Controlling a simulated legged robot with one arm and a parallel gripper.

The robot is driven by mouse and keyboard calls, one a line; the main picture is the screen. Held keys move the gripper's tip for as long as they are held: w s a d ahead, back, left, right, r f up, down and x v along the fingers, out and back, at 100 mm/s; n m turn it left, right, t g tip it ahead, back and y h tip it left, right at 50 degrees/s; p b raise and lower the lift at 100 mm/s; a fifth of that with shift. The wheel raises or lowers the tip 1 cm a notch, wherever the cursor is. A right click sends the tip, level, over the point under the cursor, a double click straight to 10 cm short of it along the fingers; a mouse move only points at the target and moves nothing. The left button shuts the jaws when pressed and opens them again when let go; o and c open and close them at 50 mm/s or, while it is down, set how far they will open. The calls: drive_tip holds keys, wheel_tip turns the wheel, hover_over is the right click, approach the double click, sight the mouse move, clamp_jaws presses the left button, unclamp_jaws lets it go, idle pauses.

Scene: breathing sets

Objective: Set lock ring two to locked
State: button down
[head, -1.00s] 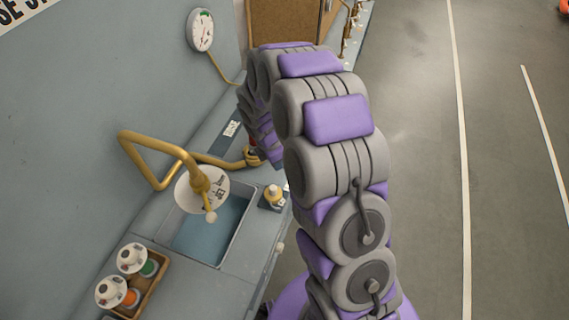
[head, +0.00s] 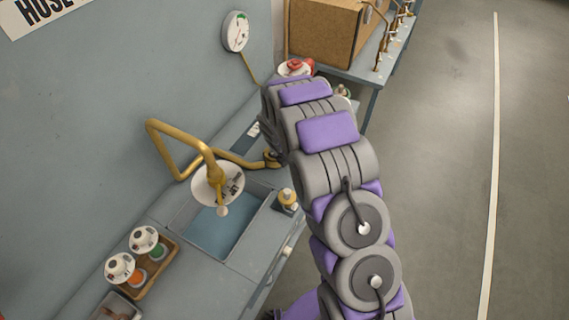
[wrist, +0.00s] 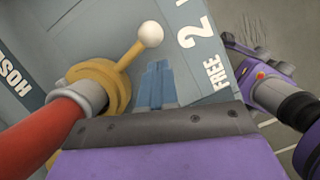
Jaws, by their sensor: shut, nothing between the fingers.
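In the wrist view, a brass lock ring (wrist: 103,85) sits around the grey collar (wrist: 86,97) of a red hose (wrist: 40,135). Its lever rises up and right to a white ball (wrist: 150,34). The grey panel beside it carries a white "2" (wrist: 196,28) and "FREE" (wrist: 215,75); no "locked" wording is visible. My gripper (wrist: 155,72) is shut and empty, its blue-grey fingers just right of the ring and below the ball. I cannot tell whether they touch the lever. In the head view my arm hides the gripper.
A brown box (head: 325,28) stands on the far bench. Floor at right is clear.

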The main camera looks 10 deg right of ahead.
drive_tip(key=shift+w+d+f, duration=0.25)
drive_tip(key=shift+w+d, duration=0.15)
drive_tip(key=shift+d, duration=0.3)
drive_tip(key=shift+w+a, duration=0.1)
drive_tip(key=shift+a, duration=0.75)
drive_tip(key=shift+w+d+r+p, duration=0.1)
drive_tip(key=shift+d+r+p, duration=0.1)
drive_tip(key=shift+d+p, duration=0.4)
drive_tip(key=shift+w+d+r+n+p, duration=0.2)
drive_tip(key=shift+d+n+p, duration=0.3)
drive_tip(key=shift+p, duration=0.5)
drive_tip(key=p, duration=0.2)
drive_tip(key=w+n+p, duration=0.1)
drive_tip(key=p, duration=0.1)
drive_tip(key=shift+w+a+f+n, duration=0.1)
drive_tip(key=shift+a+f+n, duration=0.1)
drive_tip(key=shift+a+n, duration=0.1)
drive_tip(key=shift+d+f+t+y, duration=0.15)
drive_tip(key=shift+t+y, duration=0.15)
drive_tip(key=shift+d, duration=0.1)
